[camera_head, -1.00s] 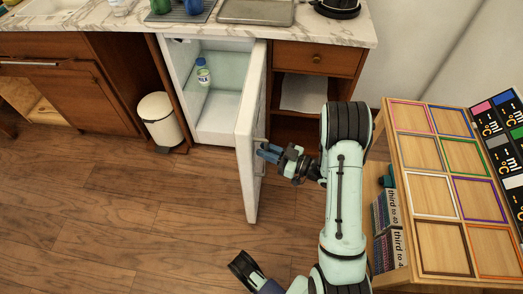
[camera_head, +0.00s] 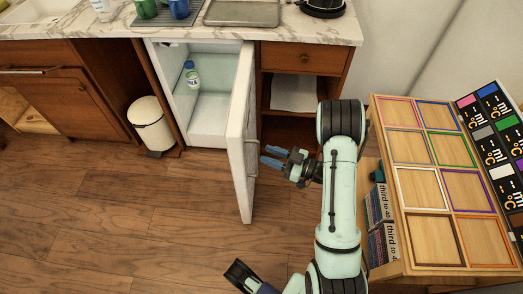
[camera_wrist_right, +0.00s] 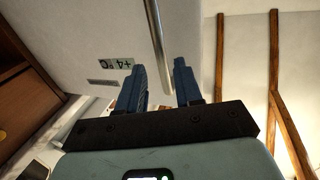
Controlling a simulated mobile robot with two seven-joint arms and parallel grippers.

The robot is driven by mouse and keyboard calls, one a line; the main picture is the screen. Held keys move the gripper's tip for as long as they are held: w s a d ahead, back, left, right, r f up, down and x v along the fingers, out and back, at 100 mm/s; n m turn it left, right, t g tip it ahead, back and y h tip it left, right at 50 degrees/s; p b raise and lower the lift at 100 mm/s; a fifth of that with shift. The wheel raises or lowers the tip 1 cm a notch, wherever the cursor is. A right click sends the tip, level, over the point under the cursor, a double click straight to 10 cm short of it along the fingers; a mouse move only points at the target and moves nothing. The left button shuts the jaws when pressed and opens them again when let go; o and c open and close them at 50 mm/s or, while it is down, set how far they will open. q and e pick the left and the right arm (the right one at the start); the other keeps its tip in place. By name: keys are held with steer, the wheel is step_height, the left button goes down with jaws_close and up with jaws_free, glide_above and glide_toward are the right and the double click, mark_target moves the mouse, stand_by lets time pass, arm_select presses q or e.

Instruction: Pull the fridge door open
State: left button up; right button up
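The white fridge door (camera_head: 239,130) stands open, swung out from the fridge (camera_head: 212,110) under the counter. In the head view my right gripper (camera_head: 268,156) is on the outer side of the door, close to its handle. Its two blue fingers are spread and hold nothing. In the right wrist view the metal handle bar (camera_wrist_right: 156,40) runs down between the open fingertips (camera_wrist_right: 161,75), with room on both sides. I cannot tell how deep it lies between them. The outer door face (camera_wrist_right: 100,35) shows a "+4°C" display.
A bottle (camera_head: 191,75) stands inside the fridge. A white bin (camera_head: 151,124) stands left of it. A wooden table (camera_head: 432,187) with coloured frames is close on the right of my arm. The floor (camera_head: 130,220) before the door is clear.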

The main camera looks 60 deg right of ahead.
arm_select(q)
steer(key=shift+w+d+r+p, duration=0.2)
steer(key=shift+w+r+p, duration=0.1)
steer(key=shift+r, duration=0.3)
steer(key=shift+w+d+r+p, duration=0.2)
steer(key=shift+r+p, duration=0.1)
steer(key=shift+r, duration=0.25)
arm_select(e)
steer(key=s+d, duration=0.1)
steer(key=s, duration=0.8)
steer(key=shift+d, duration=0.4)
arm_select(q)
steer(key=shift+a, duration=0.1)
